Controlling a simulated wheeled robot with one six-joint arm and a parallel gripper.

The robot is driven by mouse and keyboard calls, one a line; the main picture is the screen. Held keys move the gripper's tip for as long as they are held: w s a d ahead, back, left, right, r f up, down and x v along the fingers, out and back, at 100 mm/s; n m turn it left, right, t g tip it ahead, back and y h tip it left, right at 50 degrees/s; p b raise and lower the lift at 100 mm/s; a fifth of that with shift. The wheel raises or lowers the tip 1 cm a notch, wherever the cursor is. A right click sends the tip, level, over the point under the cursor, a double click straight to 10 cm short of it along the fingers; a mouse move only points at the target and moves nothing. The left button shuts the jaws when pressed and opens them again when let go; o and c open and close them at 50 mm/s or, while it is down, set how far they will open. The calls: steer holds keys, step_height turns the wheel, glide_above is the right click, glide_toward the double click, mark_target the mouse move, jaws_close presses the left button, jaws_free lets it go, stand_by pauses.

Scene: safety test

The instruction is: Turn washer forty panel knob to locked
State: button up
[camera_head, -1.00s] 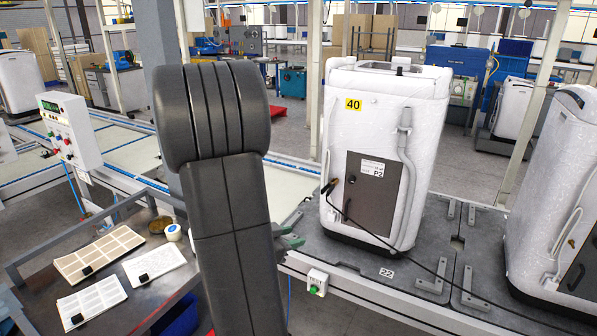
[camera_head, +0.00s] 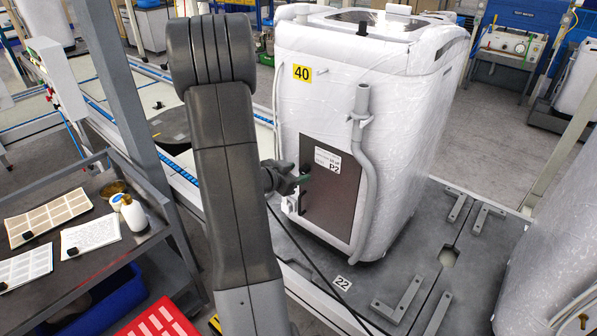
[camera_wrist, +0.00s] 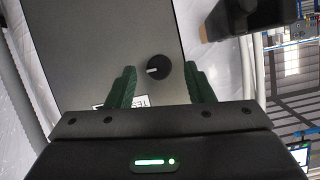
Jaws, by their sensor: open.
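The white, film-wrapped washer (camera_head: 300,115) bears a yellow 40 tag (camera_head: 302,73). A dark panel (camera_head: 333,200) with a P2 label (camera_head: 327,160) is on its front. In the wrist view, a round black knob (camera_wrist: 163,75) sits on the grey panel (camera_wrist: 105,45), its white pointer mark toward the left. My gripper (camera_wrist: 160,70) is open, with one green finger on each side of the knob in the picture. I cannot tell whether they touch it. In the head view, my gripper (camera_head: 290,184) is at the panel's left edge.
A grey hose (camera_head: 366,150) runs down the washer right of the panel. The washer stands on a dark platform (camera_head: 400,275) with brackets and a 22 tag (camera_head: 342,283). A cart (camera_head: 95,265) with sheets and a bottle (camera_head: 134,215) is at the left. Another wrapped washer (camera_head: 560,270) is at right.

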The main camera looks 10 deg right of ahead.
steer(key=shift+x, duration=0.85)
steer(key=shift+r, duration=0.1)
steer(key=c, duration=1)
